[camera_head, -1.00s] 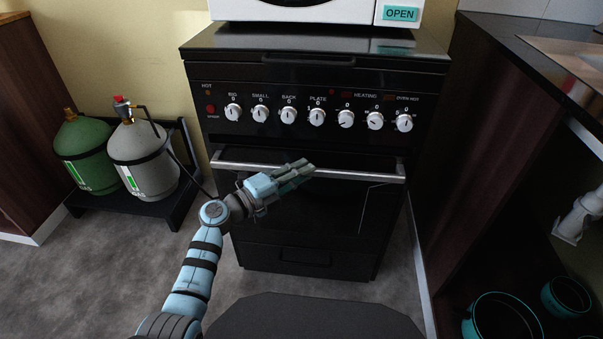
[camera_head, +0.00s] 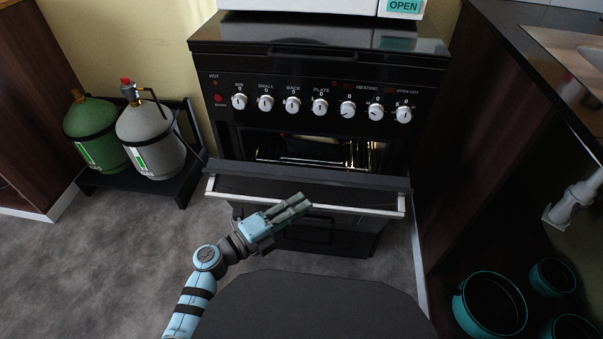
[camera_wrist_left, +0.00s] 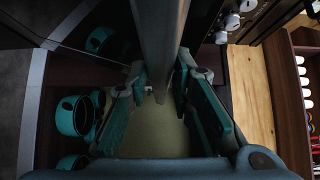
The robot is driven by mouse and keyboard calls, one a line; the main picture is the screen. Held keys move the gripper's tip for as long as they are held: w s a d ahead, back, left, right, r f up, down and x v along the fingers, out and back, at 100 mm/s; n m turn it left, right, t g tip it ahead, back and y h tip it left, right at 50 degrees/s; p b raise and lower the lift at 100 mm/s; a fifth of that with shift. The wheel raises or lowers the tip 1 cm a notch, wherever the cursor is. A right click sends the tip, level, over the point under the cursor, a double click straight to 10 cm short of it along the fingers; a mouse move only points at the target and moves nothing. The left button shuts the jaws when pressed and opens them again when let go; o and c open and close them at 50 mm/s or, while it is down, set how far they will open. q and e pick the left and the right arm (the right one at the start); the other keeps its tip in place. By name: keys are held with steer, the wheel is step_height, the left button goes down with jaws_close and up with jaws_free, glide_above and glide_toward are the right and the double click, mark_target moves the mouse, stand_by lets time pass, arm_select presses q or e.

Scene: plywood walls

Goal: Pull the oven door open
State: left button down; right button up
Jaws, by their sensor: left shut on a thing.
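The black oven (camera_head: 320,62) stands in the middle of the head view. Its door (camera_head: 260,184) is tilted partway open, top edge out toward me, and the lit oven interior (camera_head: 310,150) shows behind it. The silver bar handle (camera_head: 370,210) runs along the front of the door. My left gripper (camera_head: 297,208) is at the middle of the handle, shut on it. In the left wrist view the handle (camera_wrist_left: 160,35) runs between the two fingers. My right gripper is not in view.
Green (camera_head: 92,135) and grey (camera_head: 150,140) gas bottles stand on a low black stand at the left. A dark counter (camera_head: 530,60) with teal pots (camera_head: 490,305) beneath stands close on the right. Grey floor is clear at front left.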

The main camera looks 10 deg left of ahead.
arm_select(q)
steer(key=s+f+b, duration=0.2)
steer(key=s+f, duration=0.5)
steer(key=s, duration=0.2)
steer(key=shift+s+f, duration=0.15)
steer(key=shift+s, duration=0.2)
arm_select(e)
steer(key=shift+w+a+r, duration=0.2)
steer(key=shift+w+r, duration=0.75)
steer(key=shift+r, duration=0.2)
arm_select(q)
steer(key=c, duration=1.6)
jaws_free()
steer(key=shift+w, duration=0.1)
steer(key=shift+o, duration=0.6)
steer(key=shift+w+f, duration=0.1)
steer(key=shift+w, duration=0.25)
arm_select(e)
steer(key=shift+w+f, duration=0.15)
arm_select(q)
steer(key=shift+s, duration=0.15)
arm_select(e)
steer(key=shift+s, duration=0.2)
arm_select(q)
steer(key=v, duration=1.2)
steer(key=shift+r, duration=0.2)
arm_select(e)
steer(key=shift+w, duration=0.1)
